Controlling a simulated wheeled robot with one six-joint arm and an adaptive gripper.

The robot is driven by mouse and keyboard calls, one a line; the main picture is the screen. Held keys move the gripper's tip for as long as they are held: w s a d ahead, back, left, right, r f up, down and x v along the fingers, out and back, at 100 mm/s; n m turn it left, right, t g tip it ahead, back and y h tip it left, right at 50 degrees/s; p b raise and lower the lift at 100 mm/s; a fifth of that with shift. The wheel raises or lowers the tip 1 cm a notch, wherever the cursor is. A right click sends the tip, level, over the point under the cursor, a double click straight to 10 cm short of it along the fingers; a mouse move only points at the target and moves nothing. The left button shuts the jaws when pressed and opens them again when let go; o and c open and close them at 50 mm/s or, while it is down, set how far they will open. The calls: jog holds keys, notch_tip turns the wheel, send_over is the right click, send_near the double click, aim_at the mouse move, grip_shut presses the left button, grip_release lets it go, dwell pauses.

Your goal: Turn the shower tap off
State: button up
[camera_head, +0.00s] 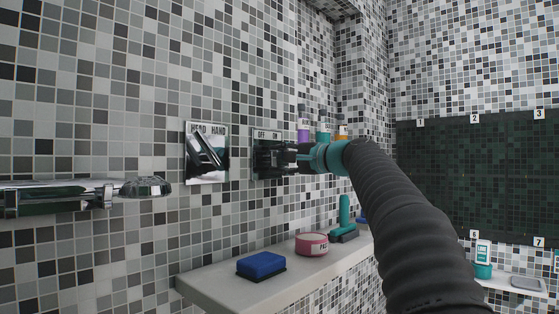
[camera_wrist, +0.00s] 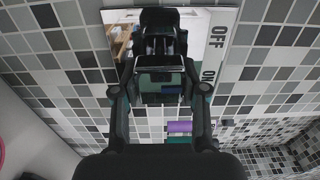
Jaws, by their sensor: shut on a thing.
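The shower tap's plate (camera_head: 266,134) is on the tiled wall and reads OFF on its left and ON on its right. In the wrist view the mirror-like plate (camera_wrist: 222,40) fills the top, with OFF and ON along its right edge. My gripper (camera_head: 276,158) is at this plate, its fingers shut on the tap handle. The dark, shiny handle (camera_wrist: 160,87) shows between the two fingers in the wrist view. My gripper hides most of the handle in the head view, so its exact angle is hard to tell.
A second plate (camera_head: 207,176) marked HEAD and HAND, with a chrome lever, is just left. A chrome fixture (camera_head: 146,187) juts out at far left. Below, a ledge (camera_head: 215,291) carries a blue sponge (camera_head: 261,265), a pink tin (camera_head: 312,244) and a teal brush (camera_head: 344,212). Bottles (camera_head: 323,131) stand behind my gripper.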

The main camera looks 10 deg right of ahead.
jog(key=o, duration=1.2)
jog(key=shift+c, duration=0.2)
jog(key=v, duration=1.2)
jog(key=shift+a, duration=0.1)
